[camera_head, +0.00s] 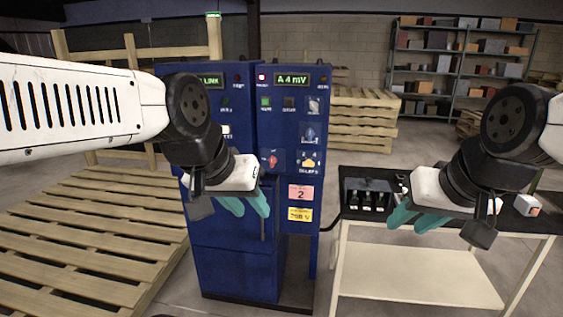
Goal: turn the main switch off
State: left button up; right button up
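A blue control cabinet (240,255) stands in the middle of the head view. A red rotary knob (271,161) sits on its front panel and looks like the main switch; its exact setting is too small to tell. My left gripper (252,213) is in front of the cabinet, below and slightly left of the knob, with its teal fingers apart and empty. It appears not to touch the knob. My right gripper (406,228) is at the right, over the table's front area, with its fingers apart and empty.
The panel also carries a yellow-marked selector (308,162), a blue knob (310,133), a green button (265,102) and a lit display (292,79). A table (420,275) with a black tray (350,196) stands right of the cabinet. Wooden pallets (80,235) lie at left.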

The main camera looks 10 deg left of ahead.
aim_at(273, 160)
jog(key=i, duration=0.2)
jog(key=u, duration=0.4)
jog(key=i+l+u, duration=0.1)
jog(key=u, duration=0.75)
jog(key=l+u, duration=0.15)
jog(key=u, duration=0.25)
